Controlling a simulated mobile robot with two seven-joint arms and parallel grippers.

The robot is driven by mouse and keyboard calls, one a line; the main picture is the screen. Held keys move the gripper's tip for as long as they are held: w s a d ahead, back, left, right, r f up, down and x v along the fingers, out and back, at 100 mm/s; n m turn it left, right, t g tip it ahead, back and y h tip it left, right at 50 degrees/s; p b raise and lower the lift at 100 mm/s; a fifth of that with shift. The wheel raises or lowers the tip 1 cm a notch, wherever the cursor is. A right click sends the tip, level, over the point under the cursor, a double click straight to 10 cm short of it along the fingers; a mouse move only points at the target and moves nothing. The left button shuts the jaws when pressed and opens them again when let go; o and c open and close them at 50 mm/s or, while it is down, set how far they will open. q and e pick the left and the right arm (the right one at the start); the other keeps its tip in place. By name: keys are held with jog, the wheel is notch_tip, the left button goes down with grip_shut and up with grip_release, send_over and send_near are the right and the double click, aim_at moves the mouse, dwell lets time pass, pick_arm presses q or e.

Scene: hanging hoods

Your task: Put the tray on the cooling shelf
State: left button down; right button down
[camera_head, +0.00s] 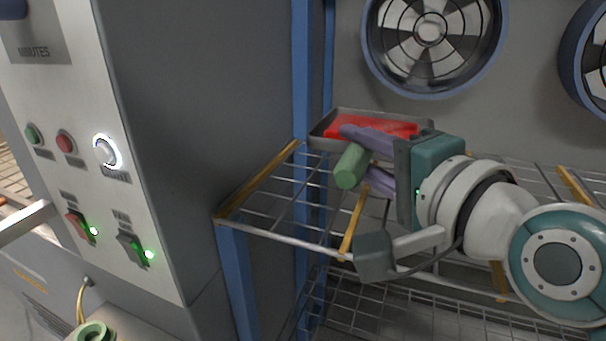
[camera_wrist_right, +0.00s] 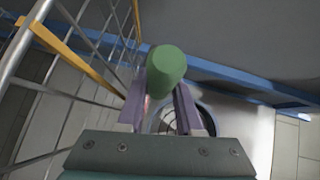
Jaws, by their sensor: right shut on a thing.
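A grey metal tray (camera_head: 324,125) with a red inside is at the back of the upper wire shelf (camera_head: 283,240) in the head view. Whether it rests on the wires or hovers just above them I cannot tell. My right gripper (camera_head: 353,153) reaches in from the right, its purple fingers shut on a green cylindrical handle (camera_head: 351,167). The handle (camera_wrist_right: 166,65) also shows between the fingers in the right wrist view. Where the handle joins the tray is hidden by the fingers. My left gripper is not in view.
Blue posts (camera_head: 235,280) and yellow crossbars (camera_head: 262,178) frame the shelf. Fans (camera_head: 430,33) sit in the wall behind. A grey machine with a button panel (camera_head: 85,150) stands at left. The shelf's front left wires are bare; a lower rack lies beneath.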

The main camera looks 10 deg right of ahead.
aim_at(353, 212)
notch_tip(353, 212, down, 5)
jog(key=shift+r+b, duration=0.2)
jog(key=shift+b, duration=0.75)
jog(key=c, duration=0.8)
grip_release()
jog(key=shift+c, duration=0.2)
jog(key=p+v, duration=0.1)
jog(key=v, duration=1.1)
jog(key=shift+p, duration=0.4)
jog(key=shift+f, duration=0.15)
